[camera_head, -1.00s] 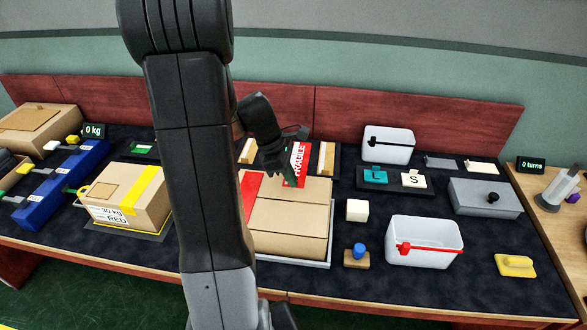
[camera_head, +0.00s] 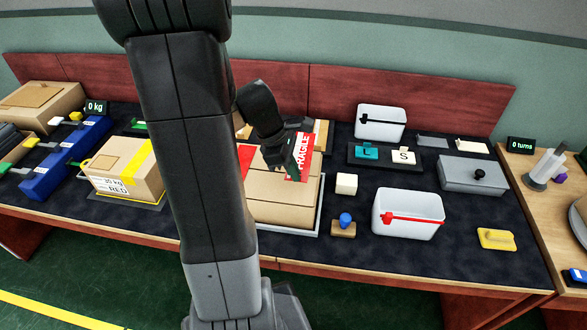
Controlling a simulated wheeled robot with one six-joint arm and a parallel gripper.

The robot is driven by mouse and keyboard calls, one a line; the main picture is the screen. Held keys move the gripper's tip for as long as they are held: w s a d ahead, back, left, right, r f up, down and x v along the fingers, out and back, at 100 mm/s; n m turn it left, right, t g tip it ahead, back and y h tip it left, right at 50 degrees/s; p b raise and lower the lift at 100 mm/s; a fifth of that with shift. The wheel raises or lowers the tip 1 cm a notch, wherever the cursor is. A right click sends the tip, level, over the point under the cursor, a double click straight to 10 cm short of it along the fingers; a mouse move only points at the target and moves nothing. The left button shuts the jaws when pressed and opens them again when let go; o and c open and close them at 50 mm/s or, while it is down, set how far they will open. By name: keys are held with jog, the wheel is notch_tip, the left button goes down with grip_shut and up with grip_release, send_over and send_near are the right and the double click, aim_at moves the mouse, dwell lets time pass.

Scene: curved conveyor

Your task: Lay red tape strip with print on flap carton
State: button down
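The red tape strip (camera_head: 303,155) with white FRAGILE print hangs at my gripper (camera_head: 284,166) in the head view, tilted. The gripper appears shut on its left side; the fingertips are small and partly dark against it. The flap carton (camera_head: 283,212) is a tan box with closed flaps on a pale tray, below the gripper. The strip is over the carton's back part; I cannot tell whether its lower end touches the top. A plain red strip (camera_head: 245,158) shows at the carton's left, partly hidden by my arm.
A taped carton (camera_head: 120,170) stands left, by a blue rail (camera_head: 66,158). Right of the flap carton are a white cube (camera_head: 346,184), a blue-knobbed stamp (camera_head: 345,222) and a white bin (camera_head: 408,214). A red board (camera_head: 420,95) runs behind.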

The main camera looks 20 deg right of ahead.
jog(key=shift+f+b, duration=2.85)
jog(key=shift+f, duration=1.1)
jog(key=c, duration=1.6)
grip_release()
jog(key=shift+o, duration=0.2)
jog(key=shift+r, duration=0.1)
jog(key=p+v, duration=0.1)
jog(key=v, duration=1.2)
jog(key=shift+r, duration=0.3)
jog(key=shift+a+f, duration=0.1)
